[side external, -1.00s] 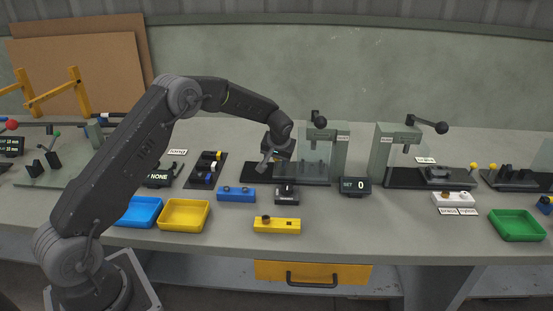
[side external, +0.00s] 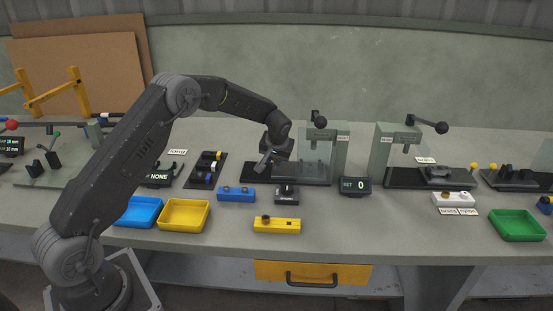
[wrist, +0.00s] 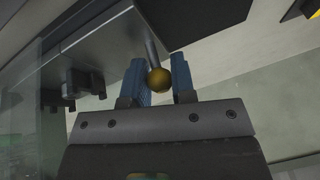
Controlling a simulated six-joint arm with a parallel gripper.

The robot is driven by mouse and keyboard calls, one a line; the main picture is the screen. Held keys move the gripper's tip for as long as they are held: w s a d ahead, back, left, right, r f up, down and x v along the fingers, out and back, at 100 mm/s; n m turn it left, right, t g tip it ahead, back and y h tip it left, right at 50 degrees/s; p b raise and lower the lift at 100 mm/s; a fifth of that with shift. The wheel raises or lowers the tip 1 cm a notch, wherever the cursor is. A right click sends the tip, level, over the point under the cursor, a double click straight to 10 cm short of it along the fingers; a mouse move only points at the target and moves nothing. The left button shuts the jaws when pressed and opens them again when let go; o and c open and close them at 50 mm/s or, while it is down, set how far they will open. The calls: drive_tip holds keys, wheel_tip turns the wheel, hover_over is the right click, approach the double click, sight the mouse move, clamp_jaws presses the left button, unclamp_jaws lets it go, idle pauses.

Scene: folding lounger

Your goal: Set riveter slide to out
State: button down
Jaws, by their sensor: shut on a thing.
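In the wrist view a brass-yellow ball knob (wrist: 159,80) on a thin grey rod sits between the two blue fingers of my gripper (wrist: 159,78), which are shut on it. In the side view my gripper (side external: 266,163) is low at the left end of a grey-green press (side external: 339,153) with a clear guard and a black-knobbed lever. The press stands on a dark base (side external: 252,171). I take this press to be the riveter; its label is too small to read. My gripper hides the knob in the side view.
A second press (side external: 379,155) stands to the right. A blue block (side external: 236,194), a yellow block (side external: 277,226) and a small dark fixture (side external: 286,195) lie in front. Blue (side external: 142,225) and yellow (side external: 185,230) trays are at the front left. The clear guard is close beside my gripper.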

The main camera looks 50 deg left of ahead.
drive_tip(key=s+a, duration=0.9)
drive_tip(key=shift+s+a, duration=0.15)
drive_tip(key=c, duration=1.1)
unclamp_jaws()
drive_tip(key=shift+s, duration=0.1)
drive_tip(key=shift+o, duration=0.7)
drive_tip(key=shift+d+r, duration=0.2)
drive_tip(key=shift+r, duration=0.1)
drive_tip(key=v, duration=1.3)
drive_tip(key=shift+d+r, duration=0.1)
